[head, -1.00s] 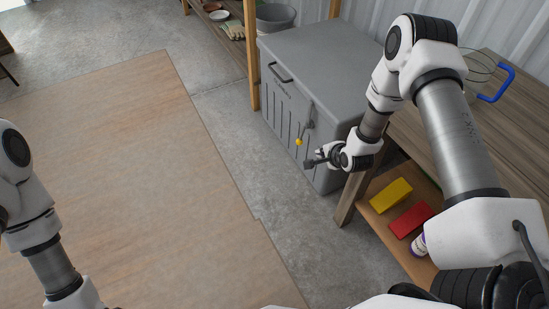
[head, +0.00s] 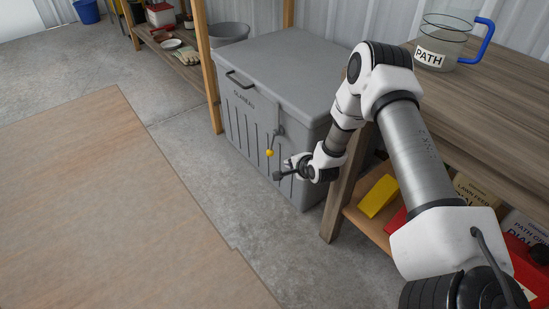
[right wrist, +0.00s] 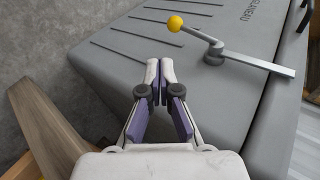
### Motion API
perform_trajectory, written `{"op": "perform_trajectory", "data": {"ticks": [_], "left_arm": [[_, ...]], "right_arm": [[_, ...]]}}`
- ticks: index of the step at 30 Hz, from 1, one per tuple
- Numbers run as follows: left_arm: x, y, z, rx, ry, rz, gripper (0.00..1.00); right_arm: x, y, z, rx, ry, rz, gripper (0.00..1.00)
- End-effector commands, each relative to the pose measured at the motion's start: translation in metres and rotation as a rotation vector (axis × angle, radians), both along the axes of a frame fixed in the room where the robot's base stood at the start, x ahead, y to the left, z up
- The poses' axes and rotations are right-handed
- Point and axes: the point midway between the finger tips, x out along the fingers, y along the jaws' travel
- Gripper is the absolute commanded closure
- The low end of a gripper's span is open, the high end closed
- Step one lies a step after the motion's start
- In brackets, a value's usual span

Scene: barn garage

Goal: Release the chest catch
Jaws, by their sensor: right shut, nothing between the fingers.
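The grey chest (head: 290,75) stands on the concrete floor with its lid down. Its catch (head: 275,142) is a grey metal lever on the front face, ending in a yellow ball knob (head: 269,153). In the right wrist view the catch lever (right wrist: 246,62) and the yellow knob (right wrist: 175,24) lie beyond my fingertips. My right gripper (head: 279,176) is shut and empty in front of the chest, just right of and below the knob. It also shows in the right wrist view (right wrist: 160,68), apart from the knob. My left gripper is out of view.
A wooden workbench (head: 450,120) stands right of the chest, with a clear jug (head: 446,40) on top. Its lower shelf holds a yellow block (head: 379,196) and several boxes. A wooden post (head: 206,60) stands at the chest's left. The floor in front is clear, with a flat wooden sheet (head: 90,210).

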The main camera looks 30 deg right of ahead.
Motion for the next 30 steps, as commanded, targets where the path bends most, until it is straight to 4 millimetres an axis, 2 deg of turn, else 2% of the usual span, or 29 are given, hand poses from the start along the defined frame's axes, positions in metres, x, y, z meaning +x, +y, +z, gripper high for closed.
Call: {"op": "perform_trajectory", "data": {"ticks": [5, 15, 21, 30], "left_arm": [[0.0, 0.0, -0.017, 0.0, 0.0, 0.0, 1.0], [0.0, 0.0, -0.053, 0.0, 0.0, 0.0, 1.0], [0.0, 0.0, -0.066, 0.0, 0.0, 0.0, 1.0], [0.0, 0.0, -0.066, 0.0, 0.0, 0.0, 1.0]], "right_arm": [[0.021, -0.002, -0.022, -0.004, -0.001, 0.003, 1.0], [0.08, -0.009, -0.067, -0.003, -0.003, 0.003, 1.0], [0.108, -0.012, -0.069, -0.002, -0.002, 0.001, 1.0], [0.114, -0.013, -0.067, 0.0, 0.0, 0.0, 1.0]]}}
